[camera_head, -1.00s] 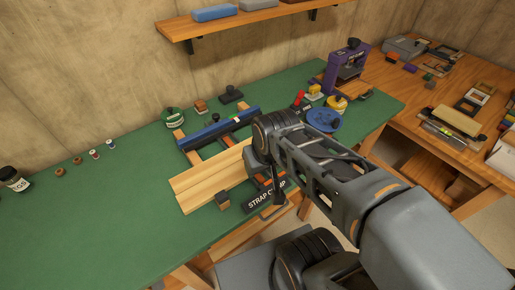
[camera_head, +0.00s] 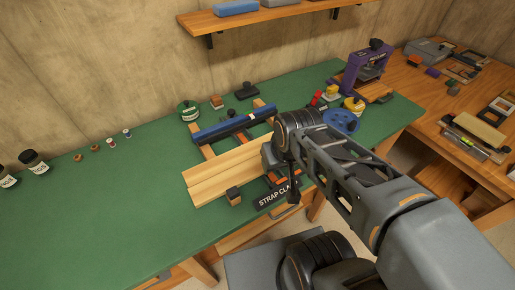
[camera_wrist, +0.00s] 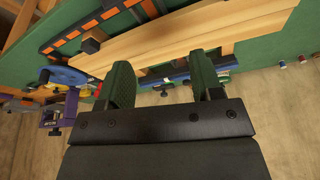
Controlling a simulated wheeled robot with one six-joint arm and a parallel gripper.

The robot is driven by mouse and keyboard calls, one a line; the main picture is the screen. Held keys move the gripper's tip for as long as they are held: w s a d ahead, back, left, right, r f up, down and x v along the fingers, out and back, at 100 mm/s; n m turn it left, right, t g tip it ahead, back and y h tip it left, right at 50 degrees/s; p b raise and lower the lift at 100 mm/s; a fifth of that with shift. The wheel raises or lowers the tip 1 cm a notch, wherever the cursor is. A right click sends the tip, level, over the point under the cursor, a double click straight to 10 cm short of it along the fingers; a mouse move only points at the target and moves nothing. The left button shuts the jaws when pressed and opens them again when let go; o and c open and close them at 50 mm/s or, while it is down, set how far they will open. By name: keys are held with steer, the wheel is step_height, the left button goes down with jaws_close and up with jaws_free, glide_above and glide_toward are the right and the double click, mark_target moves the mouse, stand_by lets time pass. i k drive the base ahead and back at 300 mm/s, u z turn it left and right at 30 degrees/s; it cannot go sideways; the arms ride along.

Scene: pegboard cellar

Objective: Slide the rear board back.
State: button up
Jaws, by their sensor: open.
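Pale wooden boards (camera_head: 215,181) lie side by side on the strap clamp on the green bench; the rear one (camera_head: 228,159) is nearest the blue rail (camera_head: 233,123). The boards also show in the wrist view (camera_wrist: 185,34), which is turned so that the wall is at the bottom. My gripper (camera_wrist: 165,62) is open and empty, its two green fingers reaching toward the boards' rear side. I cannot tell whether they touch. In the head view my arm hides the gripper and the boards' right end.
A small dark block (camera_head: 233,195) sits at the boards' front. A green tape roll (camera_head: 188,111) and a black-handled block (camera_head: 246,91) stand behind the rail. A blue disc (camera_head: 342,122) and a purple tool (camera_head: 362,68) are at right. The bench's left part is mostly clear.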

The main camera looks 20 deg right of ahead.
mark_target(201, 172)
steer(key=u, duration=0.55)
steer(key=k, duration=1.35)
steer(key=u, duration=1.35)
steer(key=i, duration=0.75)
steer(key=u, duration=0.9)
steer(key=i, duration=0.8)
steer(key=z, duration=0.9)
steer(key=i, duration=0.65)
steer(key=z, duration=0.8)
